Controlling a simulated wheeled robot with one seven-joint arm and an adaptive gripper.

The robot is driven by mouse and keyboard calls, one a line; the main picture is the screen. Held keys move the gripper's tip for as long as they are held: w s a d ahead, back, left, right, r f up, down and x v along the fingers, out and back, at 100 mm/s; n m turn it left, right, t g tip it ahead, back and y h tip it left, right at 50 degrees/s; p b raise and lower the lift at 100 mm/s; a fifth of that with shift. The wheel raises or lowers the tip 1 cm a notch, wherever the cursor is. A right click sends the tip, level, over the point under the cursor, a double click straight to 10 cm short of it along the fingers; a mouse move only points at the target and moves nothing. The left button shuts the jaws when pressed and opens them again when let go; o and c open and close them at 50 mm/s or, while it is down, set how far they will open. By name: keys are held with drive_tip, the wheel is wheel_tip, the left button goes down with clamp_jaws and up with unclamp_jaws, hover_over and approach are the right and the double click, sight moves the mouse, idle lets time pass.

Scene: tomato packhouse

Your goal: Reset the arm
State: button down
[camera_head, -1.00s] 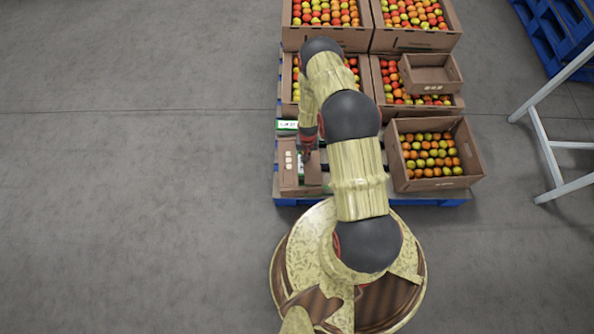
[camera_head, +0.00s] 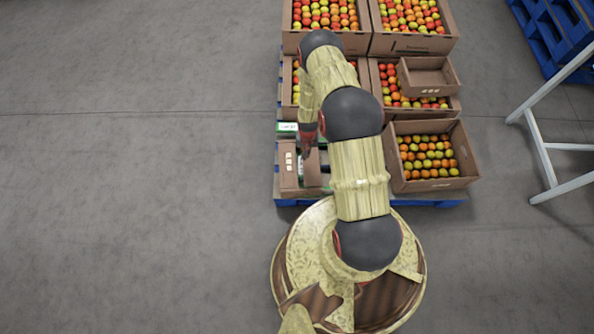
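My arm reaches forward from my base over the near left part of a blue pallet (camera_head: 440,203). My gripper (camera_head: 307,150) points down at the left edge of the pallet, just above a small brown carton (camera_head: 289,176). The fingers are small and dark, and I cannot tell whether they are open or shut, or whether they touch the carton. A green and white item (camera_head: 288,128) lies just behind the carton, partly hidden by the arm.
Open crates of tomatoes fill the pallet, one at the near right (camera_head: 431,185). A small empty box (camera_head: 429,90) sits on the middle right crate. A pale metal frame (camera_head: 541,150) stands at the right, with blue pallets (camera_head: 553,38) behind. The floor at left is clear.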

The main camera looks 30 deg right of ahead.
drive_tip(key=shift+r+p, duration=0.4)
drive_tip(key=shift+r, duration=0.55)
